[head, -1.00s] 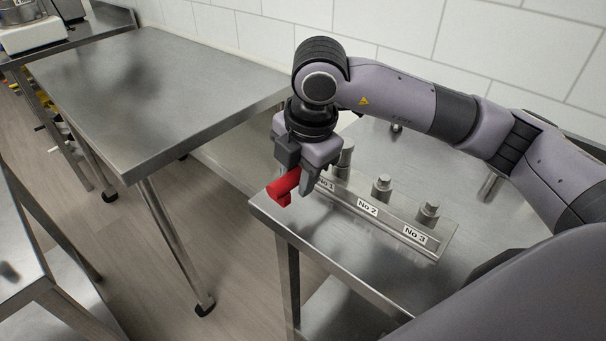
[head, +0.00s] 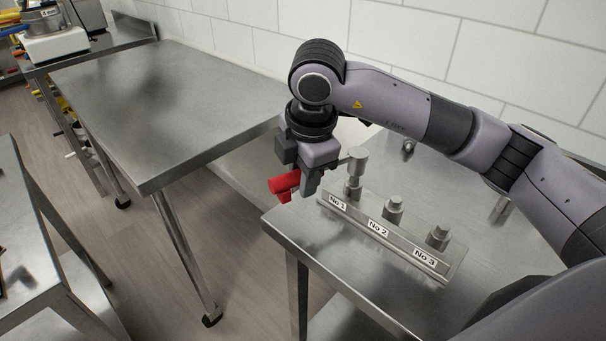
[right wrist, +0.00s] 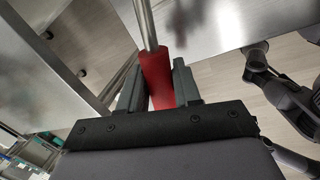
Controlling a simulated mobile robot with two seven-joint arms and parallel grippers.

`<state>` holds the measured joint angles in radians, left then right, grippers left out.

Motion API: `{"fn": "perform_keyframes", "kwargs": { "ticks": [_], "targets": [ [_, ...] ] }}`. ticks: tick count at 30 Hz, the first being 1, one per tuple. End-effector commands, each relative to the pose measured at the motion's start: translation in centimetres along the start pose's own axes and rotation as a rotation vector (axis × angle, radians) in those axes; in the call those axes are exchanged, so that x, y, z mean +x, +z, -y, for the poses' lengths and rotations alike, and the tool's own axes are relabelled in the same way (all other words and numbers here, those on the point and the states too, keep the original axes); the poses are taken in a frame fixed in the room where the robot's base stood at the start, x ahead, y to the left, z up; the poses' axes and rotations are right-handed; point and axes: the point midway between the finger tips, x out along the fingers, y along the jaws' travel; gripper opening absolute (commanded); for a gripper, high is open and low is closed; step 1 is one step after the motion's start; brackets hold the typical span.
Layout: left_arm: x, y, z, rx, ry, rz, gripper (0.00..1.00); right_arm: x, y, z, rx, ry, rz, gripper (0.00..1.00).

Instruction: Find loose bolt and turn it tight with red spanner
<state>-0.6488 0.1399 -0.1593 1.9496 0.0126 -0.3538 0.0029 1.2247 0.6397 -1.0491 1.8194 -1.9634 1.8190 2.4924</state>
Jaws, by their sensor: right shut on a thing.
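My right gripper (head: 298,182) is shut on the red handle of the spanner (head: 284,184), above the near left corner of the bolt table. In the right wrist view the red handle (right wrist: 157,78) sits between the fingers, and its metal shaft runs up out of the picture. A grey cylindrical head (head: 357,158) shows beside the gripper, over bolt No 1 (head: 352,188); I cannot tell whether they touch. Bolt No 2 (head: 393,210) and bolt No 3 (head: 438,236) stand upright on the labelled plate (head: 400,252). My left gripper is not in view.
The steel bolt table (head: 310,235) has a few small metal posts behind the plate. Another steel table (head: 165,105) stands to the left, across a gap of open floor. A third table edge (head: 30,240) is at the far left. A tiled wall runs behind.

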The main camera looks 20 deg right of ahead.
Motion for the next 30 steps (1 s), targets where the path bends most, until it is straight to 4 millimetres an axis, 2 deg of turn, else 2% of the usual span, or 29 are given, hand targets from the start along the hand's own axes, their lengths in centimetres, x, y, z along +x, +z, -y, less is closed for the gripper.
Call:
{"fn": "perform_keyframes", "kwargs": {
  "ticks": [8, 21, 30],
  "targets": [
    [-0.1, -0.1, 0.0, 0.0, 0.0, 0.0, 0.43, -0.3, 0.0, -0.1, 0.0, 0.002, 0.0, 0.0],
    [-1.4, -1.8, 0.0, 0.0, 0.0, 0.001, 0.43, -4.0, 0.1, -0.9, 0.0, 0.002, 0.0, 0.0],
    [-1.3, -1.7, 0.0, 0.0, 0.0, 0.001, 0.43, -3.9, 0.1, -0.8, 0.0, 0.001, 0.0, 0.0]
  ]
}}
